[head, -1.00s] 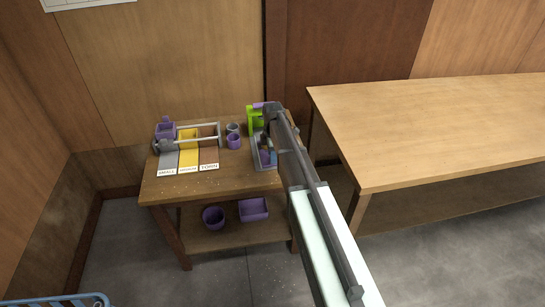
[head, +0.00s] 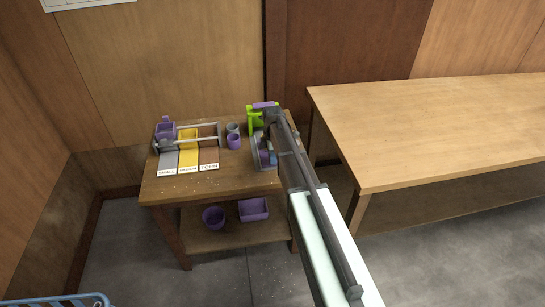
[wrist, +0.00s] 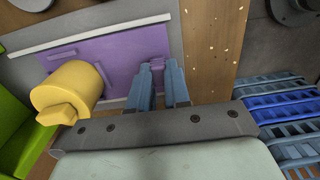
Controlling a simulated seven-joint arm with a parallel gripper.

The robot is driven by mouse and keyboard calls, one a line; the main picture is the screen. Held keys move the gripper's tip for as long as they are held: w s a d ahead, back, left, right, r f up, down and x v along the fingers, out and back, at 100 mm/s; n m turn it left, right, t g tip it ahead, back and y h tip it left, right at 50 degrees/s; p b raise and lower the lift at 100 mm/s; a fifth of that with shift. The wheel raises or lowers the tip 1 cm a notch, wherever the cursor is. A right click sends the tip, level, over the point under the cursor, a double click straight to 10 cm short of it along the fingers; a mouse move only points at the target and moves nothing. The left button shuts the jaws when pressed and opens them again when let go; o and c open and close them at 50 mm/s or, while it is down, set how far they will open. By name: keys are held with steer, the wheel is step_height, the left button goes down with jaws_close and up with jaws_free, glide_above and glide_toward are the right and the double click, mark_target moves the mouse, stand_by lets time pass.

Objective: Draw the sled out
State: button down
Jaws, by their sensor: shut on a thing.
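A purple flat panel with raised bars (wrist: 112,58) lies in a pale-edged grey frame in the wrist view; it appears to be the sled. My gripper (wrist: 160,70) has its blue-grey fingers over the right part of this panel, shut on a part of it that is mostly hidden between them. A yellow cylinder with a tab (wrist: 66,92) stands just left of the fingers. In the head view, my arm covers much of the grey unit (head: 257,160) with a bright green part (head: 253,118) at its back, on the table's right end.
The small wooden table (head: 225,181) also bears grey, yellow and brown labelled strips, a purple block on rails (head: 165,129) and a purple cup (head: 234,142). Purple containers (head: 253,209) stand on its lower shelf. A large bare table (head: 430,125) is at the right.

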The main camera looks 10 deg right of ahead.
stand_by(0.4)
steer(key=shift+s, duration=0.75)
steer(key=c, duration=1.1)
jaws_free()
steer(key=shift+r, duration=0.1)
step_height(320, 180, up, 14)
steer(key=shift+f, duration=0.15)
steer(key=shift+f, duration=0.1)
